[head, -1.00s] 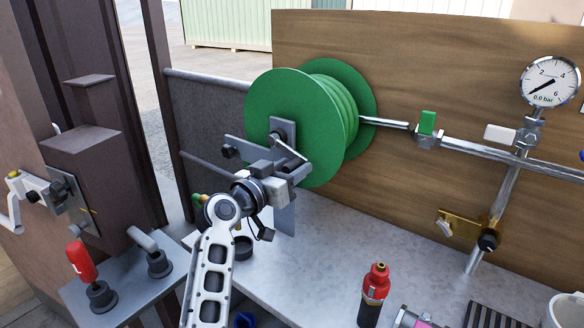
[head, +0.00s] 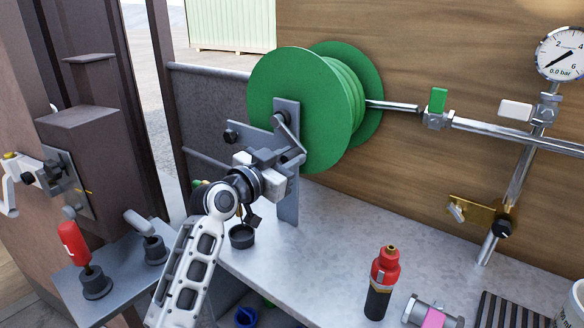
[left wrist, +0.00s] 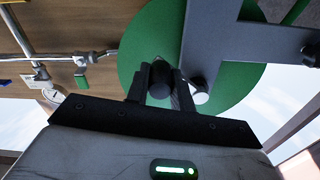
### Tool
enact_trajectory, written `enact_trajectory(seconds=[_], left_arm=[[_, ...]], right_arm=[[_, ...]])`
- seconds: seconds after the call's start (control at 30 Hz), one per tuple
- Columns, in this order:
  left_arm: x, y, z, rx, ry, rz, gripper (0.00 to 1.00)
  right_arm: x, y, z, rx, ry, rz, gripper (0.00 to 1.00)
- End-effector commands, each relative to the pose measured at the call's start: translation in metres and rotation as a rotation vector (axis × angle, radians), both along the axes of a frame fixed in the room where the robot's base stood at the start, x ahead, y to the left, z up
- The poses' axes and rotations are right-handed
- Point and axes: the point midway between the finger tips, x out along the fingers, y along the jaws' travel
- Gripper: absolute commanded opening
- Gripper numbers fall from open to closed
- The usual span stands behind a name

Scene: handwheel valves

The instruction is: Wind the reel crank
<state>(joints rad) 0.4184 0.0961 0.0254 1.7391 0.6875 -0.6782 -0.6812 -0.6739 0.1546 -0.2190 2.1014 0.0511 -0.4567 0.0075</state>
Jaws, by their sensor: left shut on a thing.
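The green hose reel (head: 285,85) stands upright on the bench against the wooden panel. A grey bracket (head: 288,197) stands in front of its disc. The reel's crank (head: 288,132) is a short grey arm at the disc's near face, partly covered by my gripper. My left gripper (head: 283,157) is at the crank, below the reel's middle. In the left wrist view its two fingers (left wrist: 159,88) are shut on the dark crank handle (left wrist: 160,78), with the green disc (left wrist: 135,60) behind. My right gripper is not in view.
A red and black bottle (head: 380,285) stands on the bench (head: 335,235) to the right. A pipe (head: 500,137) with a green-handled valve (head: 437,105) and a gauge (head: 562,55) runs along the panel. A red-handled lever (head: 74,245) stands at left.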

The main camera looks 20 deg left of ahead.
Motion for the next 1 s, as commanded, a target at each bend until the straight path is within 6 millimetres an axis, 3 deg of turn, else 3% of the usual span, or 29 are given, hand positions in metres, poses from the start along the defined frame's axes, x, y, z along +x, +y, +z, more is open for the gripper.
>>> enact_trajectory(seconds=[0.1,0.5,1.0], left_arm=[[0.002,0.007,-0.014,0.105,-0.035,0.0,0.0],[0.009,0.024,-0.025,0.368,-0.131,-0.001,0.0],[0.012,0.031,-0.026,0.467,-0.17,-0.001,0.0]], right_arm=[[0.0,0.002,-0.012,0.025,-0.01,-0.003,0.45],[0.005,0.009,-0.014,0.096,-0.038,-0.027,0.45],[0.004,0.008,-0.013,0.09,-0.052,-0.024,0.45]])
